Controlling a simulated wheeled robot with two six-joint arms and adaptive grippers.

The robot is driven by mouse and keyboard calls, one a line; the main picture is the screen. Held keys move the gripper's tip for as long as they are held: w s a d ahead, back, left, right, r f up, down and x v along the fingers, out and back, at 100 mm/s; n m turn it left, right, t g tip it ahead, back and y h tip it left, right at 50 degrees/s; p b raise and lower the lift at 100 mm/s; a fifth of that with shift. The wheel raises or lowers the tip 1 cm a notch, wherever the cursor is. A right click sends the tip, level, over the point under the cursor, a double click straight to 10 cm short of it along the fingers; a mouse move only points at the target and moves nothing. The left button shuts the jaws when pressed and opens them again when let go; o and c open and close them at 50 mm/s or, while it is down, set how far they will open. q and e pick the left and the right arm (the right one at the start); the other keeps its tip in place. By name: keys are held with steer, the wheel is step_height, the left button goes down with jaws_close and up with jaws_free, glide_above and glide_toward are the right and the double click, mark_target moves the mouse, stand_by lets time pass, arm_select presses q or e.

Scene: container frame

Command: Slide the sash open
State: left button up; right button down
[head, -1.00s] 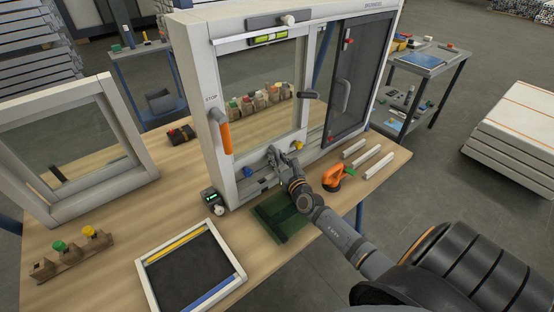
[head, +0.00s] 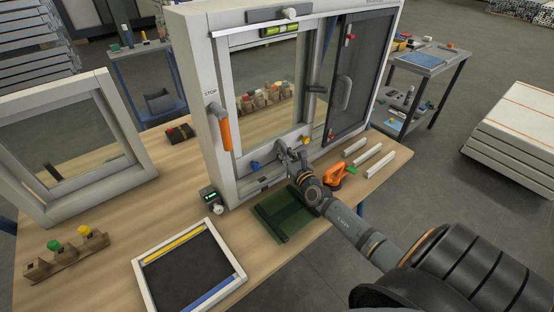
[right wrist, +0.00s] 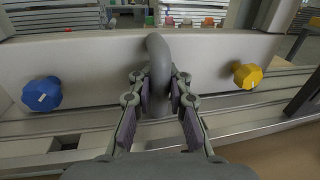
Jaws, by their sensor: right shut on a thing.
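The white sash (head: 266,161) stands upright in the light grey window frame (head: 204,128). Its lower rail (right wrist: 102,78) fills the middle of the right wrist view. My right gripper (head: 287,152) is at this rail. In the right wrist view its fingers (right wrist: 159,90) are shut on the grey curved handle (right wrist: 157,58), one on each side. A blue knob (right wrist: 42,94) is left of the handle and a yellow knob (right wrist: 247,76) is right of it. Both knobs also show in the head view. My left gripper is not in view.
A dark mesh panel (head: 360,78) fills the right side of the frame. An orange suction lifter (head: 335,175) and white strips (head: 367,158) lie near my right arm. A green mat (head: 280,218) and framed tray (head: 190,270) lie in front.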

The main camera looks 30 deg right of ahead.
steer(key=shift+d+f, duration=0.2)
steer(key=shift+d, duration=0.25)
steer(key=c, duration=1.5)
jaws_free()
steer(key=shift+s+a, duration=0.1)
steer(key=shift+s, duration=0.05)
steer(key=shift+c, duration=0.2)
steer(key=shift+s+r, duration=0.15)
steer(key=shift+r, duration=0.05)
steer(key=shift+s+f, duration=0.1)
steer(key=s, duration=0.4)
steer(key=s+a, duration=0.1)
steer(key=s, duration=0.6)
steer(key=shift+s+a, duration=0.15)
steer(key=shift+s, duration=0.2)
